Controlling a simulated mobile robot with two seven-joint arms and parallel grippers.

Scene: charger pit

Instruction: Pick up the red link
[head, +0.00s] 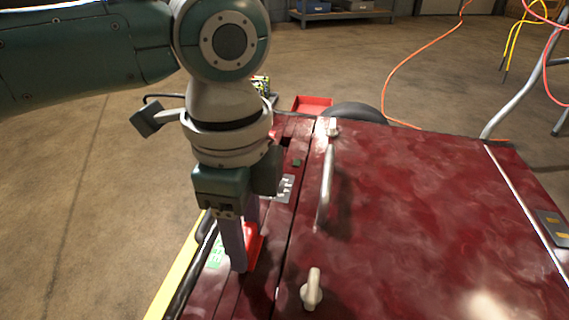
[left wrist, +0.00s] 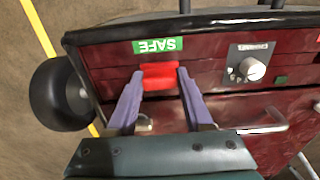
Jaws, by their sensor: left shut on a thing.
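The red link (head: 255,246) is a small bright red block at the left edge of the dark red cabinet top (head: 420,200). My right gripper is not in view.
A knob on a grey plate (left wrist: 252,68) and a small green button (left wrist: 281,80) lie right of the link. A metal handle (head: 326,185) and a pale latch (head: 312,290) stand up from the cabinet. A black wheel (left wrist: 58,95) is at its side.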

